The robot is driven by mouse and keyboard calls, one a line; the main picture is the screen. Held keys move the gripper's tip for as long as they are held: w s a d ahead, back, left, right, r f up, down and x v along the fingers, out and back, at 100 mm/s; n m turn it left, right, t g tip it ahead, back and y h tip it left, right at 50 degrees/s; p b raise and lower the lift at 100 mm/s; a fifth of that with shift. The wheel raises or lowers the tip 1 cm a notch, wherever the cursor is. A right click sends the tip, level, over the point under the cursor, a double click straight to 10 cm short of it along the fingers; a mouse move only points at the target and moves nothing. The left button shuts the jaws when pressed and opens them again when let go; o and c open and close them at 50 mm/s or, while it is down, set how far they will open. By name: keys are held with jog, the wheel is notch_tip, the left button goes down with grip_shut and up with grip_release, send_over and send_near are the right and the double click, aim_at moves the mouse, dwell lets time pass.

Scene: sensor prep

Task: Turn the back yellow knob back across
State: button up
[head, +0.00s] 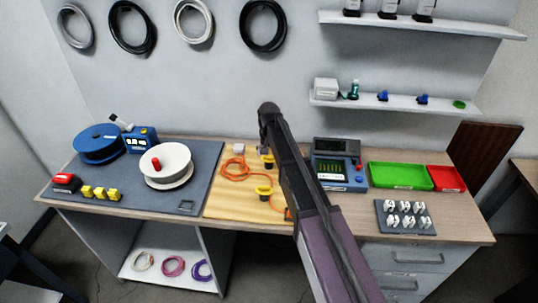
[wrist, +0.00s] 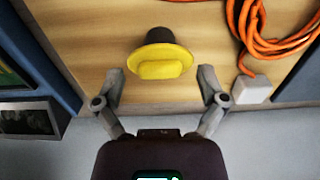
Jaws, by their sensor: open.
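The back yellow knob (head: 267,162) stands on the light wooden board, partly hidden by my arm in the head view. In the wrist view the back yellow knob (wrist: 160,62) has a dark round base, and its raised yellow bar lies left to right in the picture. My gripper (wrist: 161,80) is open and empty, with one finger to each side of the knob and a little toward the picture's bottom. No finger visibly touches it. The front yellow knob (head: 264,191) stands nearer the bench's front edge. My arm hides most of the gripper in the head view.
An orange cable (head: 236,171) and a small white block (wrist: 250,88) lie beside the back knob. A blue tester with a screen (head: 338,170) stands on its other side. A grey mat (head: 120,178) with spools lies left; green (head: 400,177) and red trays lie right.

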aim_at(269, 155)
jog(key=shift+n, duration=0.3)
jog(key=n, duration=0.8)
jog(key=shift+n, duration=0.3)
jog(key=n, duration=0.8)
jog(key=shift+n, duration=0.4)
notch_tip(269, 155, up, 14)
jog(key=p, duration=1.4)
jog(key=s+d+f+m+b, duration=0.4)
jog(key=s+d+m, duration=0.3)
jog(key=s+d, duration=0.3)
jog(key=s+d+f+m+b, duration=0.4)
jog(key=s+d+m, duration=0.4)
jog(key=s+d, duration=0.2)
jog(key=shift+s+d, duration=0.3)
jog(key=shift+s, duration=0.65)
